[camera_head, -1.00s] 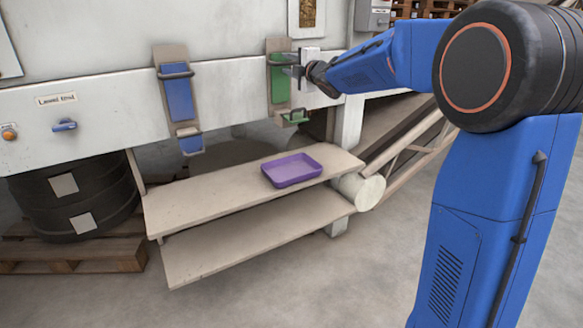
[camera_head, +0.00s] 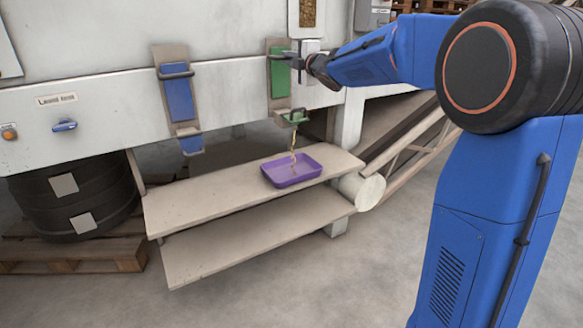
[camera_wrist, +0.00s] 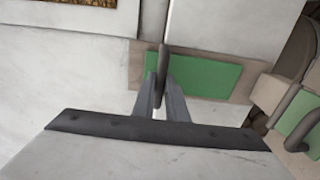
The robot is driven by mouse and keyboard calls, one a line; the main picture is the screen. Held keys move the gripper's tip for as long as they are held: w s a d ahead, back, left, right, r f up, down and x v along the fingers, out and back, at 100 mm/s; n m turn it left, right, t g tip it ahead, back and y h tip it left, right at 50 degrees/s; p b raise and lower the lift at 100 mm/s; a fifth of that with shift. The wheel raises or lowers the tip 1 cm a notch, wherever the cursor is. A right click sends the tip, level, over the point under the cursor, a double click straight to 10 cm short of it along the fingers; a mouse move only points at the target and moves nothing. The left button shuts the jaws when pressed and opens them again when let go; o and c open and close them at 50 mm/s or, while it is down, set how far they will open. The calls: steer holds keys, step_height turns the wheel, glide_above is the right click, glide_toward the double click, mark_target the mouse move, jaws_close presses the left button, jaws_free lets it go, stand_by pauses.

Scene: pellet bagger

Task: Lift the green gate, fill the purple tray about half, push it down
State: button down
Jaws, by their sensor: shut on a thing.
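The green gate (camera_head: 280,77) stands upright in its beige frame on the white machine front. My gripper (camera_head: 296,60) is shut on the gate's dark handle at its upper part. In the wrist view my gripper (camera_wrist: 163,98) has its fingers around the handle bar, with the green gate (camera_wrist: 205,77) behind. A thin stream of tan pellets (camera_head: 293,150) falls from the green spout (camera_head: 293,117) below the gate. It lands in the purple tray (camera_head: 291,171), which sits on the upper shelf under the spout. The pellet level in the tray is too small to tell.
A blue gate (camera_head: 179,98) with its own handle and blue spout is to the left. The beige upper shelf (camera_head: 200,201) has free room left of the tray, with a lower shelf (camera_head: 235,241) beneath. A black drum (camera_head: 60,205) stands on a pallet (camera_head: 80,258).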

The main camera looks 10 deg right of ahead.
steer(key=shift+r, duration=1.4)
stand_by(6.6)
